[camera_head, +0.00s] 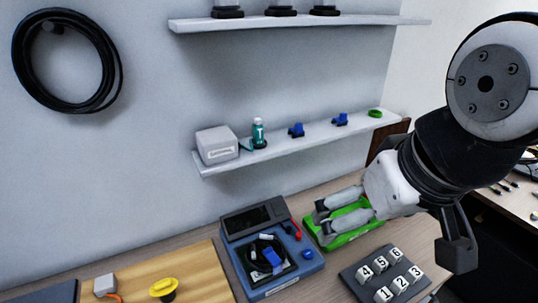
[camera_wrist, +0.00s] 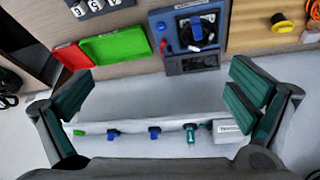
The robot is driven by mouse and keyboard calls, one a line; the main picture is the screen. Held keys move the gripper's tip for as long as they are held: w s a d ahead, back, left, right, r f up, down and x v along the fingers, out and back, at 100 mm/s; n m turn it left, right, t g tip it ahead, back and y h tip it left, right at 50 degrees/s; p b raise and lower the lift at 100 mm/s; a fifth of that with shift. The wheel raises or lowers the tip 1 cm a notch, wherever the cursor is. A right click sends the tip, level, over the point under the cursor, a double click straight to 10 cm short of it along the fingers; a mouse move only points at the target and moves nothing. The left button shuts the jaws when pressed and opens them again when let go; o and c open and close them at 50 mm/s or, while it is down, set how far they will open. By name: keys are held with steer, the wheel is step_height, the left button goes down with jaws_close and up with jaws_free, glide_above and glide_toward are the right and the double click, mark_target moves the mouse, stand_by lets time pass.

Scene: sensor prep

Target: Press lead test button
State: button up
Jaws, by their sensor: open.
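A blue tester (camera_head: 273,288) with a dark sloped screen (camera_head: 254,217) stands on the table, a coiled black lead (camera_head: 258,249) on its top. A small round blue button (camera_head: 307,254) sits at its right side; I cannot read a label on it. The tester also shows upside down at the top of the wrist view (camera_wrist: 155,62), with the blue button (camera_wrist: 161,26) at its left. My gripper (camera_head: 320,219) is open and empty, right of the tester and over the green tray. In the wrist view its fingers (camera_wrist: 163,88) are wide apart with nothing between them.
A green tray (camera_head: 357,233) lies right of the tester; a red tray (camera_wrist: 73,57) adjoins it. Numbered blocks (camera_head: 390,274) stand in front. A yellow button-like piece (camera_head: 164,287) is on the wooden board (camera_head: 195,265). A shelf (camera_head: 300,143) holding small parts runs behind.

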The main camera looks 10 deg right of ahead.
steer(key=shift+d, duration=0.1)
jaws_close()
stand_by(0.4)
stand_by(1.2)
